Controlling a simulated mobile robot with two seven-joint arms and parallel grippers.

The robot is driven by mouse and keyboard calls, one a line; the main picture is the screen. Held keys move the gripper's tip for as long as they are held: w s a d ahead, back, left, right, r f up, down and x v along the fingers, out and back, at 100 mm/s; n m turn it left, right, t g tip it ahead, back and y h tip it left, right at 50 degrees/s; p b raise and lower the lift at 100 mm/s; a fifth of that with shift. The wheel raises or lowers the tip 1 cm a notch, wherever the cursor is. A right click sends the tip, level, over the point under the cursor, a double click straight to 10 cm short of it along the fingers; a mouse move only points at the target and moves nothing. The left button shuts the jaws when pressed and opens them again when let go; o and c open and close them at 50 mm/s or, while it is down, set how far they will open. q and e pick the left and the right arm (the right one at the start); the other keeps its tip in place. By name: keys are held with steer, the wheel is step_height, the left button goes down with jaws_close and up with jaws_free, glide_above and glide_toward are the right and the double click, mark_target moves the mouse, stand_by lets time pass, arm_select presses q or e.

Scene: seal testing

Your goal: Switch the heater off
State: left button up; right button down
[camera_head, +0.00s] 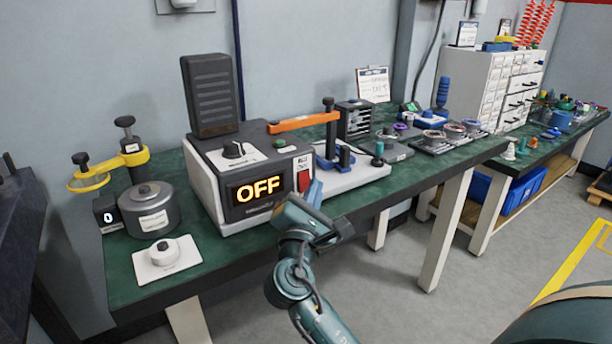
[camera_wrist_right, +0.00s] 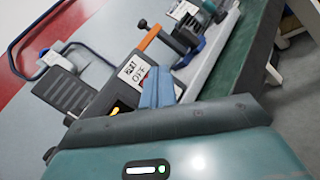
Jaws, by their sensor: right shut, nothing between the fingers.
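The heater (camera_head: 230,210) is a white and dark grey box on the green bench, with a black dial on top. Its display (camera_head: 257,188) reads OFF in orange. A red switch (camera_head: 304,180) sits at the right of its front face, under a white label. My right gripper (camera_head: 314,192) is shut and empty, with its blue fingers close to the red switch; I cannot tell whether they touch it. In the right wrist view the blue fingers (camera_wrist_right: 156,86) point at the heater's label (camera_wrist_right: 133,68) and partly cover the switch area. My left gripper is not in view.
A grey pot (camera_head: 150,212), a yellow clamp stand (camera_head: 112,170) and a white knob plate (camera_head: 165,256) stand left of the heater. An orange-handled lever press (camera_head: 330,150) stands close on its right. Floor in front of the bench is open.

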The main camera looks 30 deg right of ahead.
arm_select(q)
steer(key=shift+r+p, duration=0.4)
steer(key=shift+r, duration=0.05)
arm_select(e)
steer(key=shift+s+d+f, duration=0.1)
steer(key=shift+s+f, duration=0.05)
steer(key=shift+s, duration=1.05)
steer(key=shift+s+d+f, duration=0.1)
steer(key=shift+s+f, duration=0.05)
steer(key=shift+s, duration=1)
